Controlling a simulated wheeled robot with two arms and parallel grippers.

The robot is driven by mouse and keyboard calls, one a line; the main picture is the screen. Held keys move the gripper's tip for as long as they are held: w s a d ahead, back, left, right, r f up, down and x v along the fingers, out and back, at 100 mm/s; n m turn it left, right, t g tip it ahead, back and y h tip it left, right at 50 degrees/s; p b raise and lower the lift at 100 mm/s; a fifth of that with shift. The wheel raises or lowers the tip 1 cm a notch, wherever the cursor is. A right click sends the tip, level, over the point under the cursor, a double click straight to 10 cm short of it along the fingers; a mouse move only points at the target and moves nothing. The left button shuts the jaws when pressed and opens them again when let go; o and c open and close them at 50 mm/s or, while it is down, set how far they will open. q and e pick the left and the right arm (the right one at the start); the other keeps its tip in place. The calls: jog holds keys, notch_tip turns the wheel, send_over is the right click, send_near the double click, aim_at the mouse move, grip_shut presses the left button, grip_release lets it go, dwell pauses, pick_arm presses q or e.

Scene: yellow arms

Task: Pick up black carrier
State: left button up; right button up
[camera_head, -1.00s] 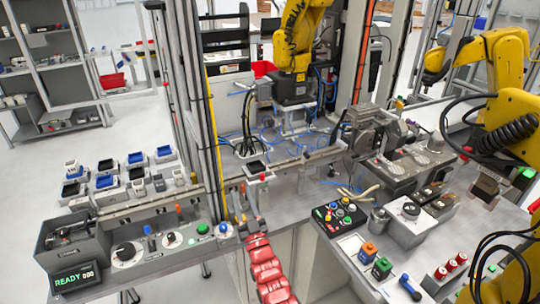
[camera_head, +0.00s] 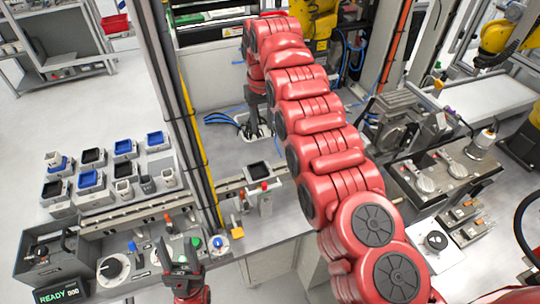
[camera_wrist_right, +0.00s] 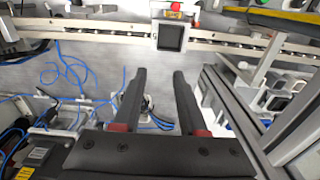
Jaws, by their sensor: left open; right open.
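A black carrier (camera_head: 258,170), a square tray with a dark inside and a pale rim, sits on the rail at the middle of the head view. It also shows at the top of the right wrist view (camera_wrist_right: 171,37). My right gripper (camera_wrist_right: 159,75) is open and empty; its two black fingers point toward the carrier, apart from it. My left gripper (camera_head: 177,252) is open and empty at the lower left, near the control panel, well below the carrier.
Several blue and black trays (camera_head: 89,180) stand in rows at the left. A yellow-edged post (camera_head: 190,120) rises between them and the carrier. The panel with knobs (camera_head: 113,267) lies at the front left. Machine fixtures (camera_head: 430,170) stand at the right. Blue cables (camera_wrist_right: 70,75) lie beyond the rail.

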jog(key=s+b, duration=0.2)
jog(key=b, duration=0.3)
send_near(266, 166)
jog(key=shift+s+a+f, duration=0.1)
jog(key=shift+a+f, duration=0.1)
jog(key=shift+f, duration=0.3)
jog(key=shift+s+a+f, duration=0.1)
jog(key=shift+a+f, duration=0.1)
jog(key=shift+f, duration=0.35)
jog(key=shift+f+p, duration=0.35)
jog(key=shift+f, duration=0.25)
jog(key=f+p, duration=0.2)
jog(key=p, duration=0.1)
jog(key=shift+w+d+f, duration=0.25)
jog(key=shift+d+f, duration=0.05)
jog(key=shift+f, duration=0.1)
notch_tip(266, 166, down, 2)
jog(key=shift+f+p, duration=0.15)
jog(key=shift+p, duration=0.3)
jog(key=shift+f, duration=0.1)
grip_shut()
